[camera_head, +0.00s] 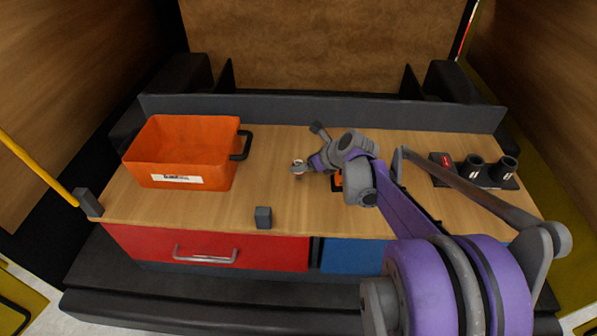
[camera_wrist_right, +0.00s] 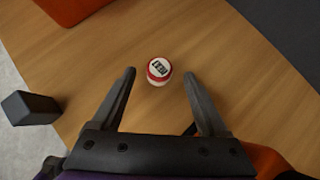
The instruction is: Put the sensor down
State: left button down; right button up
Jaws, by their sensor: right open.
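The sensor (camera_wrist_right: 158,70) is a small round white piece with a red band and a dark label on top. In the wrist view it rests on the wooden worktop between the tips of my right gripper (camera_wrist_right: 159,76), with a gap on both sides. The fingers are open and hold nothing. In the head view my right gripper (camera_head: 300,168) reaches left over the middle of the worktop (camera_head: 285,140), and the sensor shows small and partly hidden at its tips. My left gripper is not in view.
An orange bin (camera_head: 190,148) stands on the left of the worktop. A dark block (camera_head: 263,217) is at the front edge. A black holder with dark cups (camera_head: 473,163) stands at the right. An orange item (camera_head: 337,181) is partly hidden by my arm. A low dark wall (camera_head: 300,107) bounds the back.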

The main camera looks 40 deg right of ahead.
jog(key=x, duration=0.7)
jog(key=shift+w, duration=0.2)
grip_shut()
